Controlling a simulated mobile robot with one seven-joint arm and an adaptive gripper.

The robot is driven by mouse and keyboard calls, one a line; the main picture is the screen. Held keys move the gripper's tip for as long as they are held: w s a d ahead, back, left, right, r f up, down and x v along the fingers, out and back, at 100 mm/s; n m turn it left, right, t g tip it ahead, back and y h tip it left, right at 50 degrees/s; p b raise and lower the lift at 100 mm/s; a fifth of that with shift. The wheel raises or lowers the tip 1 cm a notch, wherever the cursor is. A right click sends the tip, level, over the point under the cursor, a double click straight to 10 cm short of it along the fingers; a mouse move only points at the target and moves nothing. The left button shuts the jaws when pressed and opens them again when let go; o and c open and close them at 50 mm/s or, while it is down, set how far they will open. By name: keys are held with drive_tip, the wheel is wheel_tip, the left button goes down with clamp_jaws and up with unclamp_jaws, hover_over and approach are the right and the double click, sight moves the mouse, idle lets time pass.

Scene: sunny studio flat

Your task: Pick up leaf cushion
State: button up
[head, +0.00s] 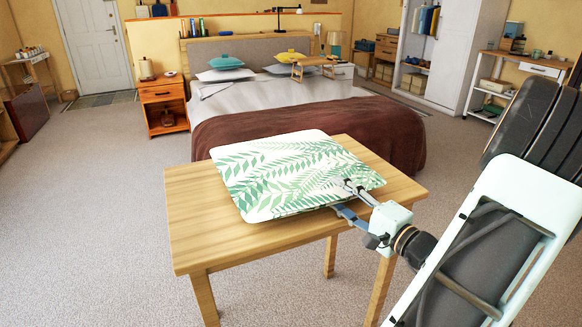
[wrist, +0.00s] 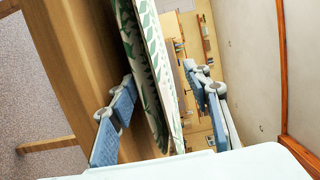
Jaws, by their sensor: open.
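The leaf cushion (head: 285,172), white with green leaf prints, lies flat on the wooden table (head: 205,240). My gripper (head: 346,197) is at the cushion's near right edge, with one finger over its top and the other low beside the edge. In the wrist view the cushion (wrist: 146,62) shows edge-on between the two spread fingers of my gripper (wrist: 166,88). There is a clear gap on the right finger's side, and the left finger is close to the cushion's underside and the tabletop. Whether that finger touches the cushion is unclear.
A bed (head: 270,98) with a brown blanket (head: 300,128) stands right behind the table. An orange nightstand (head: 163,103) is at its left. A wooden bed tray (head: 312,62) stands on the bed. The carpet (head: 90,210) left of the table is clear.

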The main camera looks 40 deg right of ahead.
drive_tip(key=shift+w, duration=0.9)
drive_tip(key=shift+c, duration=0.4)
clamp_jaws()
drive_tip(key=shift+r, duration=0.1)
